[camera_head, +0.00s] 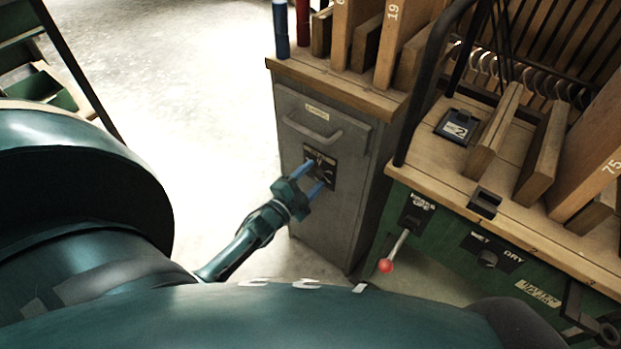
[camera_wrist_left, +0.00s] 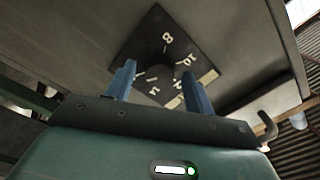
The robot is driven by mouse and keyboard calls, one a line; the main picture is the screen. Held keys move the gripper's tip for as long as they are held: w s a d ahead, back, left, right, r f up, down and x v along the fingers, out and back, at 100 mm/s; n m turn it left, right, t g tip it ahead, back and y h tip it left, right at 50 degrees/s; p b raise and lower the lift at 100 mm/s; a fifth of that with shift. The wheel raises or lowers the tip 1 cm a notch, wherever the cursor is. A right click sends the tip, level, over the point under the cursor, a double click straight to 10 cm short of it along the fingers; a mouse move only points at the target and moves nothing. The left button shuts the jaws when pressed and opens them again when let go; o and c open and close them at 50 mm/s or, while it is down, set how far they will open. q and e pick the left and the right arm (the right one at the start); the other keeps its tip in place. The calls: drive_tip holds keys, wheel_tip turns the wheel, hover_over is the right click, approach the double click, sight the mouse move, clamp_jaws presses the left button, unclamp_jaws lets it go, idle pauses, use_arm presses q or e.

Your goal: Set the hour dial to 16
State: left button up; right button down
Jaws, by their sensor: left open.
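The hour dial (camera_head: 319,166) is a black square plate with white marks on the front of a grey cabinet. In the left wrist view the dial plate (camera_wrist_left: 157,52) shows several numbers, an 8 among them; its knob and pointer are not clear to me. My left gripper (camera_head: 318,176) is in front of the plate with its two blue fingers apart. My right gripper is not in view.
The grey cabinet (camera_head: 290,115) has a handle (camera_head: 312,130) above the dial. To its right, a green bench has a red-knobbed lever (camera_head: 386,266) and a WET/DRY switch (camera_head: 487,259). Wooden boards stand on the tops. Open floor (camera_head: 190,100) lies left of the cabinet.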

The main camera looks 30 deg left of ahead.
use_arm(q)
drive_tip(key=shift+s, duration=0.1)
drive_tip(key=s+a+p, duration=0.1)
drive_tip(key=s+p, duration=0.1)
drive_tip(key=s, duration=1.1)
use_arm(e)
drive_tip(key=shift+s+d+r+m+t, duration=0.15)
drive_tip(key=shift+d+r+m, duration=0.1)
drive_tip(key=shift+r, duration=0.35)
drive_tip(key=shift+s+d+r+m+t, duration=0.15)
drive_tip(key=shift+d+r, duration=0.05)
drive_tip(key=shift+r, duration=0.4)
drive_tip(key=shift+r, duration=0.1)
